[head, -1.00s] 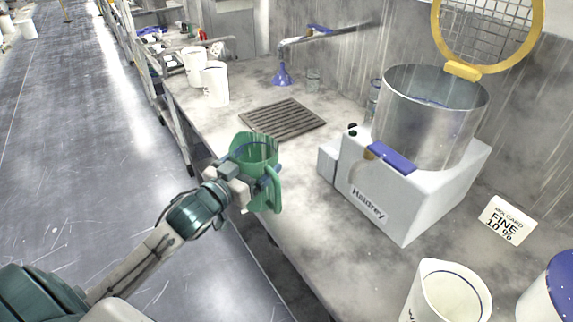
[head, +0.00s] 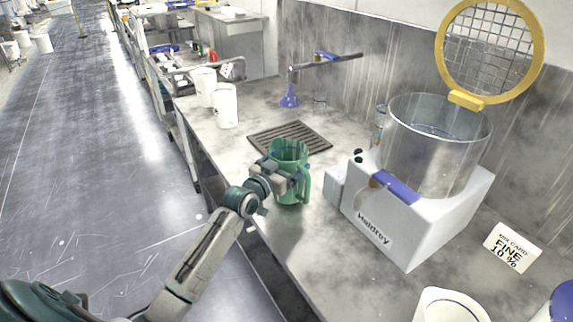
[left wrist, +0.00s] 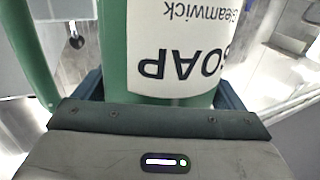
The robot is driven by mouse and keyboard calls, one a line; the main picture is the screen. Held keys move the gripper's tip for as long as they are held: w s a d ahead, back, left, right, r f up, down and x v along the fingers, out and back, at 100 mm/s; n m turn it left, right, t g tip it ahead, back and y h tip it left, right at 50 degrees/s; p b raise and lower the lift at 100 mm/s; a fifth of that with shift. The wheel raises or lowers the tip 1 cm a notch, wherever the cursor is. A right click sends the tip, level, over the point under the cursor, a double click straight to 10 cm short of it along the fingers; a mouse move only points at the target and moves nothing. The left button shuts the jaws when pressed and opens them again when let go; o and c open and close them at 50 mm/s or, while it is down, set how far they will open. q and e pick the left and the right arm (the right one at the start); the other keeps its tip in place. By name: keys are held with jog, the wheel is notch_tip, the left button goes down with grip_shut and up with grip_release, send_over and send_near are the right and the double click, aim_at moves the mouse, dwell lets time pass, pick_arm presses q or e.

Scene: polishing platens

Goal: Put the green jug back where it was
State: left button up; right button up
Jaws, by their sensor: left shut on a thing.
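The green jug (head: 292,186) is upright over the front part of the bench, in front of the drain grate and left of the mixer. My left gripper (head: 283,180) is shut on it from the left side. My right gripper is not in view.
A mixer (head: 385,225) marked "Haidrey" with a clear bowl stands right of the jug. Behind are the drain grate (head: 290,138), white jugs (head: 226,106) and a tap (head: 318,64). A card (head: 510,248) stands at right. Bench between jug and front is clear.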

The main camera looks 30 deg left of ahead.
pick_arm(q)
jog(key=shift+f, duration=0.5)
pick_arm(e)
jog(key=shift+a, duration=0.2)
pick_arm(q)
jog(key=shift+f, duration=0.1)
jog(key=o, duration=1.5)
jog(key=shift+c, duration=0.2)
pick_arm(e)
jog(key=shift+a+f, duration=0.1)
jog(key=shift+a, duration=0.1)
